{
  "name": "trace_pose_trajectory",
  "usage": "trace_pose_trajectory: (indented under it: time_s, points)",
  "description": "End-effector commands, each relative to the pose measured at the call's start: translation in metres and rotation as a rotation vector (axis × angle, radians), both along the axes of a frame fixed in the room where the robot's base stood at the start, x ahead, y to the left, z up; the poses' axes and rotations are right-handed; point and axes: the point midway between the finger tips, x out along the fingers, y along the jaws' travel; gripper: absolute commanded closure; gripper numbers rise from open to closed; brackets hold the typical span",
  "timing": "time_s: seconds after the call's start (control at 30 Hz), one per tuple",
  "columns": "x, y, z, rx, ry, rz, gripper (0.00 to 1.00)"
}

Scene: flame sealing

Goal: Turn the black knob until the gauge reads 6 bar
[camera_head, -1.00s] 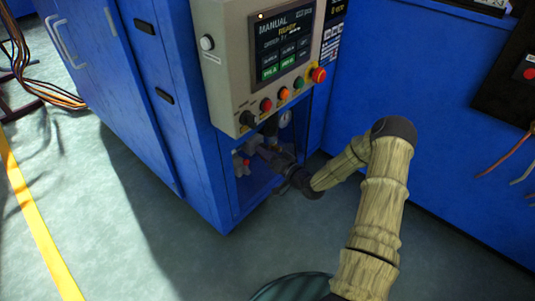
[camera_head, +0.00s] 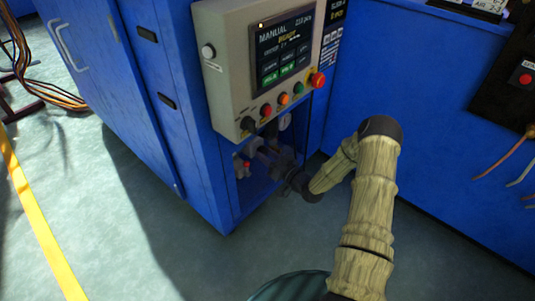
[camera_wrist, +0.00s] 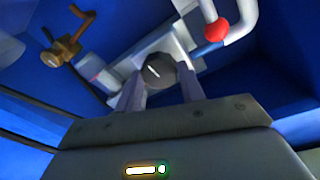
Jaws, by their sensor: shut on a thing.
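The black knob (camera_wrist: 158,71) has a white mark and shows between my two fingers in the wrist view. My gripper (camera_wrist: 160,90) is shut on it, with one finger on each side. In the head view my gripper (camera_head: 277,160) reaches into the open bay under the control panel, and the knob cannot be made out there. The gauge (camera_head: 285,121) is a small pale dial in the upper right of that bay. Its needle and numbers are too small to read.
The grey control panel (camera_head: 232,70) with coloured buttons overhangs the bay. In the wrist view a white pipe with a red ball (camera_wrist: 216,30) and a brass fitting (camera_wrist: 65,47) lie near the knob. Blue cabinet walls (camera_head: 211,175) close in the sides.

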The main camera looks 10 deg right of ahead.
Motion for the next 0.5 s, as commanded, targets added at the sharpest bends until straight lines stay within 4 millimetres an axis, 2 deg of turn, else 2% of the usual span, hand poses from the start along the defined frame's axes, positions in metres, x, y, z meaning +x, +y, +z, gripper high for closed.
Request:
trace_pose_trajectory:
  time_s: [0.2, 0.5]
  points:
    - [-0.0007, -0.0002, -0.0004, -0.127, -0.088, 0.001, 0.84]
    - [-0.0006, -0.0008, -0.0017, -0.219, -0.155, 0.0, 0.84]
